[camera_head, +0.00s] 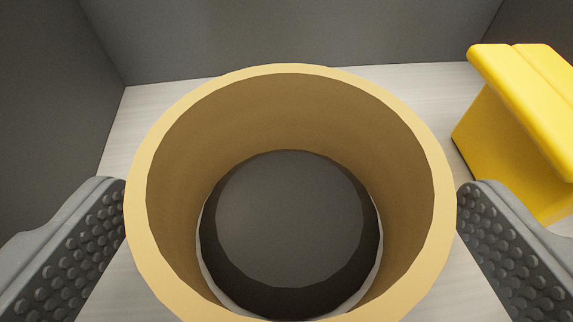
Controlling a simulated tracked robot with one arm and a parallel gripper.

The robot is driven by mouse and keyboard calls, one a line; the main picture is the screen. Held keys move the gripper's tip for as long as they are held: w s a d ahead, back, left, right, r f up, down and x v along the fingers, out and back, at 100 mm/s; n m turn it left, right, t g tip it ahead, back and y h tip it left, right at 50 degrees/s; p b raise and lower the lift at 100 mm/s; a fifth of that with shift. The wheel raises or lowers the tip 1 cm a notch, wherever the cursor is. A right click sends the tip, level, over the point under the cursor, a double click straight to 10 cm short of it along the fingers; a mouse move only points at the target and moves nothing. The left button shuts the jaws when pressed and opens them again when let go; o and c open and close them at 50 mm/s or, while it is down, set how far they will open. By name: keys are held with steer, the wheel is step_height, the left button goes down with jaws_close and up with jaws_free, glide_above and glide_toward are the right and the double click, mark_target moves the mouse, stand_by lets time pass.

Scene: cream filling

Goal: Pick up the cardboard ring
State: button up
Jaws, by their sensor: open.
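The cardboard ring (290,110) is a tan, open-topped tube that fills the middle of the view. Through it I see a dark round thing (290,220) on the pale surface below. My gripper (291,200) is open, with one grey studded finger on the left and one on the right of the ring. The fingertips come close to the ring's outer sides. I cannot tell whether they touch it. The lower front of the ring is cut off by the bottom edge of the view.
A yellow block-like object (520,120) stands at the right, close behind the right finger. Dark grey walls (290,35) enclose the back and left. A strip of pale floor (135,115) is bare at the back left.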

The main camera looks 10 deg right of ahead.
mark_target(290, 154)
steer(key=shift+x, duration=1.8)
steer(key=shift+s, duration=0.1)
steer(key=c, duration=0.9)
steer(key=shift+o, duration=0.2)
steer(key=shift+r, duration=0.1)
